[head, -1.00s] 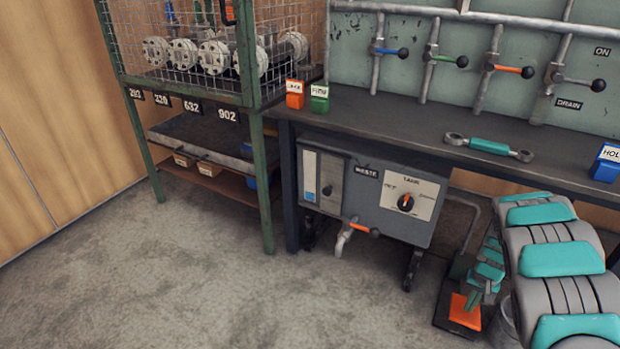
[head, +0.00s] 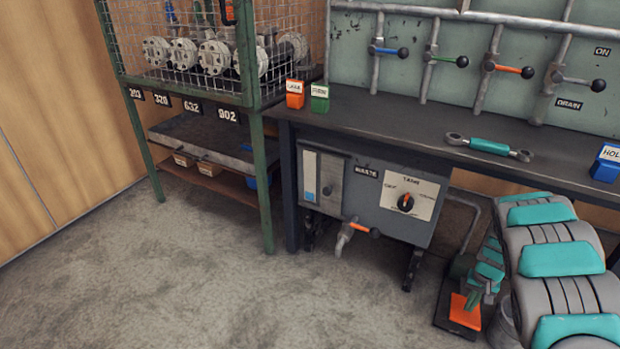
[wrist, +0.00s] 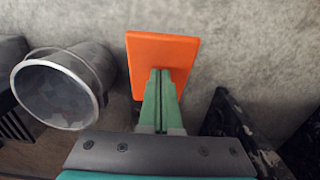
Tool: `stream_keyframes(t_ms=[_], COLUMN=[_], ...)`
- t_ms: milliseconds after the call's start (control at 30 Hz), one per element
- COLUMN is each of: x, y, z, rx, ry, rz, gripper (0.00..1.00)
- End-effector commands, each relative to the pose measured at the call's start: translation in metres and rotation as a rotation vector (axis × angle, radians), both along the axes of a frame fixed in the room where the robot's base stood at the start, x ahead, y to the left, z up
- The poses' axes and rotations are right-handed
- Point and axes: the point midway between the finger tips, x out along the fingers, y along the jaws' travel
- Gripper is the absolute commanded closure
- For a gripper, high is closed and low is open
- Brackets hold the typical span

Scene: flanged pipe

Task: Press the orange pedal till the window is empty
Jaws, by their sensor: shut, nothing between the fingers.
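The orange pedal (head: 465,314) sits on a dark base on the floor at the lower right, beside the waste tank (head: 395,218). In the wrist view the pedal (wrist: 165,48) is a flat orange plate. My gripper (head: 474,297) is shut and empty, its green fingers (wrist: 161,85) together and pointing at the pedal. The fingertips overlap the pedal's lower part in the wrist view; whether they touch it I cannot tell. A narrow pale strip with blue low down, seemingly the window (head: 309,178), is on the tank's left front; its level is too small to read.
A metal bucket (wrist: 65,88) stands left of the fingers in the wrist view. The workbench (head: 400,135) runs above the tank. A tap with an orange handle (head: 366,230) is below the tank's front. A green-framed rack (head: 262,190) stands left. The floor in front is clear.

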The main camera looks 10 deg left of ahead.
Motion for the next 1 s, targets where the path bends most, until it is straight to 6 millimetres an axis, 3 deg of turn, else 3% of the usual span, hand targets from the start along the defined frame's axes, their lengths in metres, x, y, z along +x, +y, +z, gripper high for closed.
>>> stream_keyframes(t_ms=[1000], x=[0.0], y=[0.001], z=[-0.053], rx=[0.002], ry=[0.002], rz=[0.001], gripper=[1.0])
